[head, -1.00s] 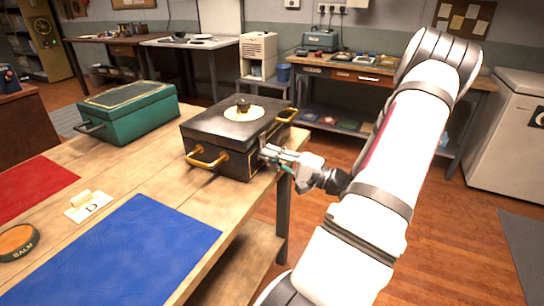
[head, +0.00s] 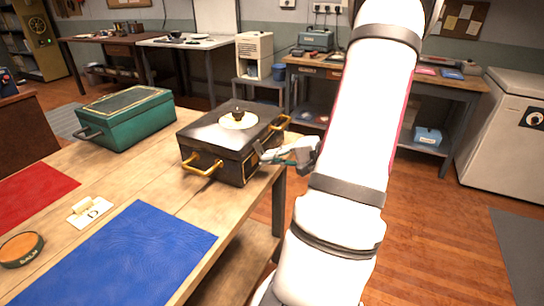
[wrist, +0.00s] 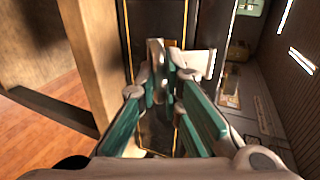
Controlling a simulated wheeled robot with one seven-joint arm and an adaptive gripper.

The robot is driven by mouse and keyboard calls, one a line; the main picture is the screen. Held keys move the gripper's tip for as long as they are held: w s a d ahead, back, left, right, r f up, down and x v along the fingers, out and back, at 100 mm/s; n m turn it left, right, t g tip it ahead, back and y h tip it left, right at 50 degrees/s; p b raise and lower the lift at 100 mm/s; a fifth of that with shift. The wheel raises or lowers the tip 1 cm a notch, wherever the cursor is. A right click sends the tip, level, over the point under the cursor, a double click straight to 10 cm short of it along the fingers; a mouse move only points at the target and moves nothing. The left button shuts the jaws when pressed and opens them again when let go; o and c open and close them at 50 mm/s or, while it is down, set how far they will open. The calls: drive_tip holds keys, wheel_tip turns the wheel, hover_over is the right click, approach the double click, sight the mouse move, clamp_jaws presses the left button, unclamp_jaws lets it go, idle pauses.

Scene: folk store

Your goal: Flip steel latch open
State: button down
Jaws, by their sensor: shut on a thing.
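A black box with brass handles and a round cream plate with a dark knob on its lid (head: 215,140) stands at the right edge of the wooden table. My gripper (head: 268,155) is at the box's right side, touching or nearly touching it. In the wrist view, my gripper (wrist: 168,75) has its green-padded fingers closed together on a small grey metal piece (wrist: 156,54), which looks like the steel latch. The fingers hide much of it. The lid appears down on the box.
A green case (head: 125,118) stands left of the black box. A blue mat (head: 115,255), a red mat (head: 30,190), a small card stand (head: 90,211) and a balm tin (head: 20,249) lie on the table. Open floor lies right of the table.

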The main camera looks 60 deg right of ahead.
wheel_tip(320, 180, up, 6)
drive_tip(key=g+p, duration=1)
drive_tip(key=p, duration=0.4)
drive_tip(key=shift+s+g+h+p, duration=0.3)
drive_tip(key=shift+s+h+p, duration=0.05)
drive_tip(key=shift+h+p, duration=0.05)
drive_tip(key=shift+w+p, duration=0.1)
drive_tip(key=shift+p, duration=0.2)
drive_tip(key=c, duration=1.7)
unclamp_jaws()
